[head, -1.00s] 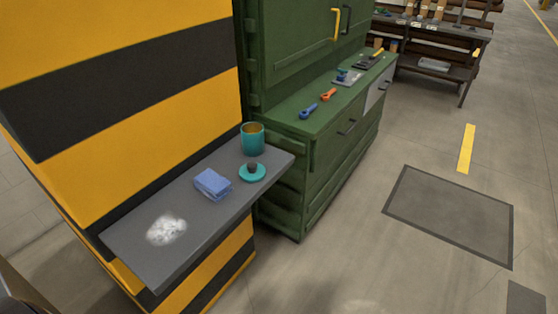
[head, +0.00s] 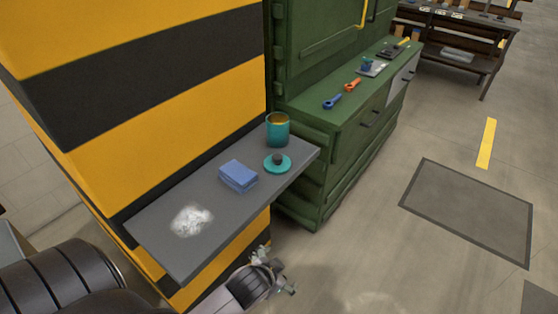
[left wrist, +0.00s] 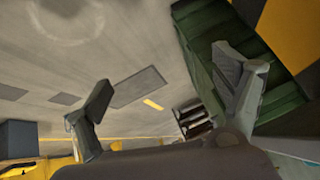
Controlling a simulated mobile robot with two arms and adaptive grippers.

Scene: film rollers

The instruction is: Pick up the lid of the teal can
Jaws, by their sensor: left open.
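The teal can (head: 278,131) stands upright and open at the far end of a grey wall shelf (head: 185,257) in the head view. Its lid (head: 277,164), a teal disc with a dark knob, lies flat on the shelf just in front of the can. My left gripper (head: 274,276) is at the bottom of the head view, below and in front of the shelf edge, apart from the lid. In the left wrist view its two fingers (left wrist: 165,95) are spread wide with nothing between them. My right gripper is not in view.
A folded blue cloth (head: 238,176) lies left of the lid, and a white powdery patch (head: 191,220) is nearer on the shelf. A striped yellow and black wall rises behind. A green cabinet (head: 330,130) with tools stands beyond. Open floor lies right.

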